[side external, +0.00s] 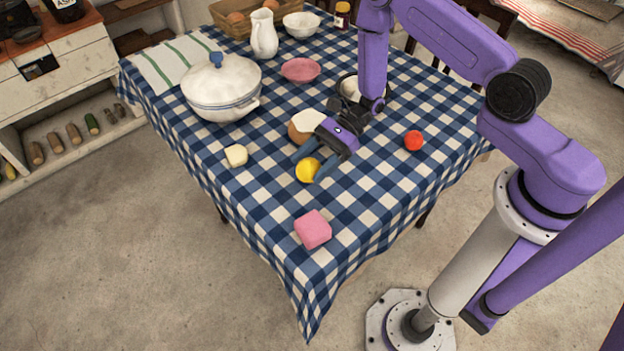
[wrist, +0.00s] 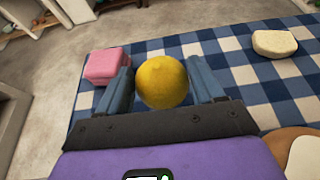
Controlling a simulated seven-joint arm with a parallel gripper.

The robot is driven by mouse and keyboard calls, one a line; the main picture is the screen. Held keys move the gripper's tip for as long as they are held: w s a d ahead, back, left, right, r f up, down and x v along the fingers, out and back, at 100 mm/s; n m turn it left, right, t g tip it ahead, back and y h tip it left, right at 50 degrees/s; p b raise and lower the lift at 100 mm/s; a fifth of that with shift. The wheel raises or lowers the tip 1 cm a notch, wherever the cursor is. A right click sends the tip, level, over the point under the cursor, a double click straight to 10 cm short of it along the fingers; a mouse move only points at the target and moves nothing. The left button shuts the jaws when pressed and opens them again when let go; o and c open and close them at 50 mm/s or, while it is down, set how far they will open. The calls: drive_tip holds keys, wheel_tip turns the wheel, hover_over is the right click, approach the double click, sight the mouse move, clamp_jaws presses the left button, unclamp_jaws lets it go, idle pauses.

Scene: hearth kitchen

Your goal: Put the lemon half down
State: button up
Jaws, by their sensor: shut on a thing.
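The lemon half (side external: 307,170) is yellow and rounded. It sits between the two blue fingers of my gripper (side external: 307,163), over the blue and white checked cloth on the table (side external: 262,190). In the wrist view the lemon half (wrist: 162,82) fills the gap between the fingertips, with its rounded yellow side towards the camera. My gripper (wrist: 165,85) is shut on it. Its cut face is hidden. I cannot tell whether the lemon half touches the cloth or is slightly above it.
A pink block (side external: 313,229) lies near the front corner. A pale cream piece (side external: 236,155) lies to the left. A brown and white round thing (side external: 304,124) is just behind my gripper. A red ball-like thing (side external: 413,140) is to the right. A white pot (side external: 222,88) stands behind left.

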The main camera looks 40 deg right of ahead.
sight(313, 185)
drive_tip(key=shift+f, duration=2.7)
drive_tip(key=shift+f, duration=0.15)
drive_tip(key=o, duration=1.1)
drive_tip(key=shift+c, duration=0.2)
